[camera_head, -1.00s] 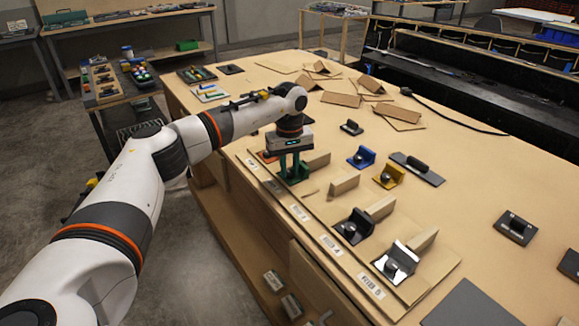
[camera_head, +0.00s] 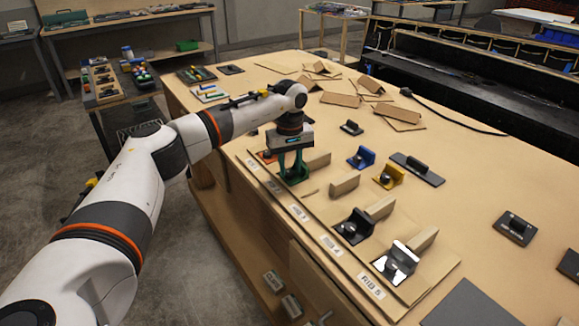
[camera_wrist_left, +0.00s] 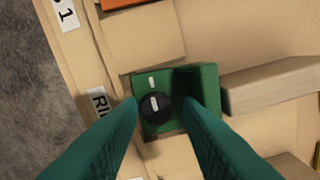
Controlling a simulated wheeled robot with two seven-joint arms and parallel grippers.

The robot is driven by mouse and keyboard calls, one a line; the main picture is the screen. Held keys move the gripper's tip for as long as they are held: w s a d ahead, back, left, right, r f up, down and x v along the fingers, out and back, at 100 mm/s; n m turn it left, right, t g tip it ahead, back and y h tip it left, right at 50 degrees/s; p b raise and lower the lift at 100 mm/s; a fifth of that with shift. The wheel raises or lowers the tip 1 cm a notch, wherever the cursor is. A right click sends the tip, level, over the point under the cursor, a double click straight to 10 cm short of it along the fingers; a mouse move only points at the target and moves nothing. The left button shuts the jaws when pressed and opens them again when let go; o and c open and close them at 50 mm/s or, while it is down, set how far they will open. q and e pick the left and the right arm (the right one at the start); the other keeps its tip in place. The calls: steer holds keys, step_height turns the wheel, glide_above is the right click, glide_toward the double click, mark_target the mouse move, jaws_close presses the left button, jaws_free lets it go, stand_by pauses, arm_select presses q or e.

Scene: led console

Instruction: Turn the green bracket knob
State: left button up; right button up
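The green bracket (camera_wrist_left: 195,90) sits on the bench by the second rib, with a flat base and an upright plate on its right in the left wrist view. Its round black knob (camera_wrist_left: 154,106) has a white pointer line roughly in line with a white mark on the base. My left gripper (camera_wrist_left: 160,100) points down over the bracket, its two teal fingers apart on either side of the knob; I cannot tell whether they touch it. In the head view my left gripper (camera_head: 293,170) largely hides the green bracket (camera_head: 296,179). My right gripper is out of view.
Wooden ribs stand in a row. An orange bracket (camera_head: 267,156) is just beyond; black (camera_head: 355,227) and silver (camera_head: 398,262) brackets are nearer. Blue (camera_head: 362,157) and yellow (camera_head: 389,176) brackets lie to the right. Cardboard pieces (camera_head: 341,99) lie farther back.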

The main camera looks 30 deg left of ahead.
mark_target(289, 173)
arm_select(q)
steer(key=shift+s+f, duration=0.1)
steer(key=shift+r, duration=0.5)
step_height(289, 173, up, 11)
steer(key=b, duration=0.2)
steer(key=shift+s, duration=0.15)
stand_by(0.3)
